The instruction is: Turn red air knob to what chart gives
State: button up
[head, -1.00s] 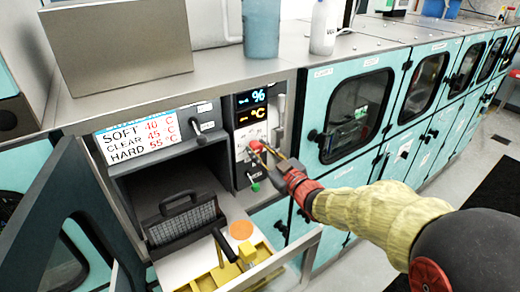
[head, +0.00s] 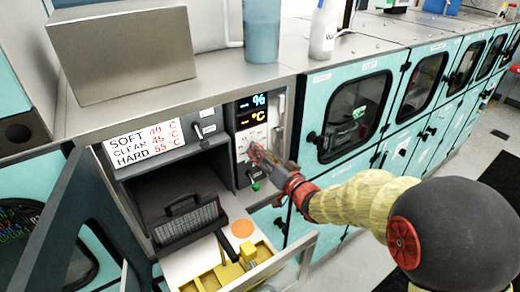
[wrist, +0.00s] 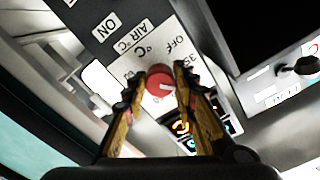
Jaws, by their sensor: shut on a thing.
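The red air knob (wrist: 160,82) is on the white control panel (wrist: 180,45) in the wrist view, between the two fingertips of my gripper (wrist: 160,95). The fingers are shut on its sides. A pale pointer mark shows on the knob. In the head view my gripper (head: 262,155) is at the panel and mostly hides the knob. The chart (head: 143,142) reads SOFT 40 °C, CLEAR 45 °C, HARD 55 °C. The display (head: 250,112) above the panel shows "%" in blue and "°C" in orange; its digits are unclear.
A green knob (head: 255,186) sits below my gripper. An open dark door (head: 75,215) stands at left. Teal cabinets (head: 345,110) line the right.

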jog(key=shift+m+p, duration=1.8)
jog(key=shift+m, duration=2.2)
jog(key=o, duration=1.2)
jog(key=shift+c, duration=0.2)
jog(key=v, duration=1.2)
